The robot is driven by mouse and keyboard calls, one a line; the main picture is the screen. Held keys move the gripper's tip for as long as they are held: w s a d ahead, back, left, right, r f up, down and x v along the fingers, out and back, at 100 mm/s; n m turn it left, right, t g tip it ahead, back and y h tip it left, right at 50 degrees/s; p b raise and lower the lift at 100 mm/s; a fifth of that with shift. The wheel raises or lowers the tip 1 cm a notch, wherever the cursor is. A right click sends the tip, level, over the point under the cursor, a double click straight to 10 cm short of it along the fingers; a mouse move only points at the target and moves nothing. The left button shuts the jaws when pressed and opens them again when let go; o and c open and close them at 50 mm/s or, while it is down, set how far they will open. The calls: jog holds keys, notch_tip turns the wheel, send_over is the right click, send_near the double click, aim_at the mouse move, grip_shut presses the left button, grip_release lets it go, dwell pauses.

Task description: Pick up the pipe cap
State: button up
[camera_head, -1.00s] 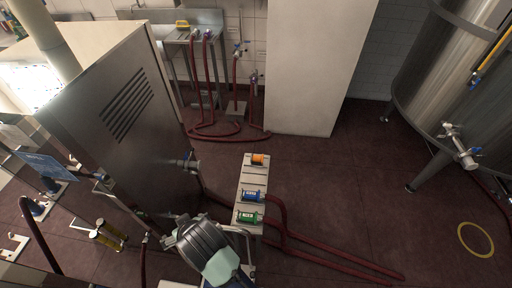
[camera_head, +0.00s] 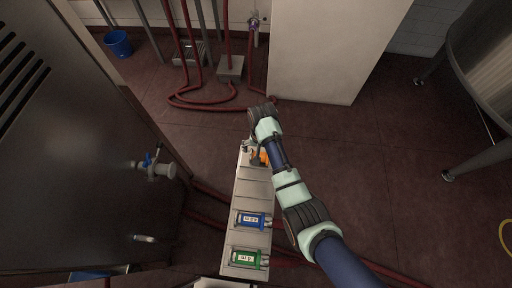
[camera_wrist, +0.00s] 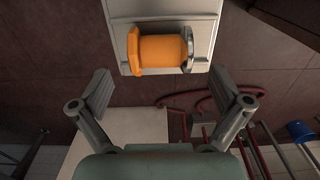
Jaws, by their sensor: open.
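The pipe cap (camera_wrist: 160,50) appears to be the orange cylinder lying on its side, with a wide orange flange at its left end and a grey metal ring at its right. It rests on the far end of a narrow pale bench (camera_head: 252,188). In the head view the orange piece (camera_head: 263,158) is partly hidden by my arm. My gripper (camera_wrist: 160,85) is open and empty. In the wrist view its fingertips are apart, lower in the picture than the cap and wider than it. In the head view my gripper (camera_head: 251,150) is at the bench's far end.
A blue canister (camera_head: 250,219) and a green canister (camera_head: 246,259) lie nearer on the same bench. A large metal cabinet (camera_head: 60,160) stands left, with a valve (camera_head: 155,167) jutting towards the bench. Red hoses (camera_head: 195,104) lie on the floor. Open floor is right.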

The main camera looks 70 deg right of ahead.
jog(key=f+b, duration=0.2)
jog(key=f, duration=0.1)
jog(key=f+b, duration=0.2)
jog(key=f, duration=0.2)
jog(key=shift+w+d, duration=0.1)
jog(key=shift+d, duration=0.1)
jog(key=shift+r, duration=0.15)
jog(key=c, duration=1.2)
notch_tip(320, 180, up, 20)
jog(key=p, duration=0.9)
